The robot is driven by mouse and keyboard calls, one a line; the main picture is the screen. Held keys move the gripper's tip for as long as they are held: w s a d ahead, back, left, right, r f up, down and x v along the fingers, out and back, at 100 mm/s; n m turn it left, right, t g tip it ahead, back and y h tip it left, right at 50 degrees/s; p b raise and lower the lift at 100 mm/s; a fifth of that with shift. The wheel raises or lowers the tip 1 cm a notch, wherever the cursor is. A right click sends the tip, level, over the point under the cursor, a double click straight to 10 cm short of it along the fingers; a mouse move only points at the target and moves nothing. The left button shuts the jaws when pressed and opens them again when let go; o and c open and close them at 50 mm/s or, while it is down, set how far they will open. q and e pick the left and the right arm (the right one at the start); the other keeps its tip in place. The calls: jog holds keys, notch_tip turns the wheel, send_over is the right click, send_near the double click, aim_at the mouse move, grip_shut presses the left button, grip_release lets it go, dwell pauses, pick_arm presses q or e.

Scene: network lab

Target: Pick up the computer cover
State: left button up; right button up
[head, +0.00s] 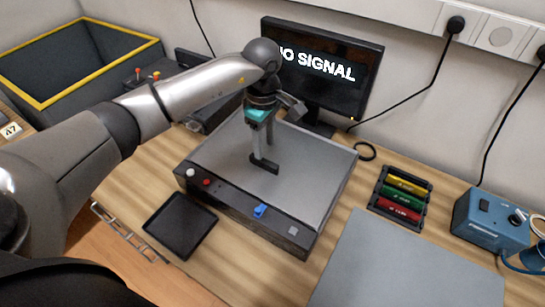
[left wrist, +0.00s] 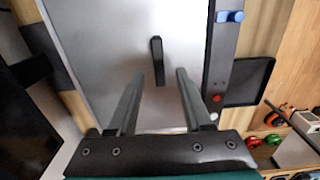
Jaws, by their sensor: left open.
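The computer cover (head: 225,160) is a flat grey panel on top of a dark computer case on the desk. A short dark handle (head: 266,168) stands up from it near the middle. In the left wrist view the cover (left wrist: 110,50) fills the centre, with the handle (left wrist: 157,60) just beyond my fingertips and lined up with the gap between them. My left gripper (left wrist: 160,78) is open and empty, pointing down over the cover close to the handle. Whether a finger touches the handle cannot be told. My right gripper is not in view.
The case front has buttons and a blue switch (head: 260,210). A monitor (head: 335,85) stands close behind. A black tray (head: 180,224) lies in front, a grey mat (head: 405,265) at right. A rack of coloured modules (head: 401,196) and a blue soldering station (head: 488,218) stand farther right.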

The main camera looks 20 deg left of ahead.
aim_at(264, 160)
pick_arm(q)
jog(key=f, duration=0.6)
jog(key=shift+w+a+f, duration=0.15)
jog(key=shift+a+f, duration=0.1)
jog(key=shift+f, duration=0.05)
grip_shut()
dwell(1.2)
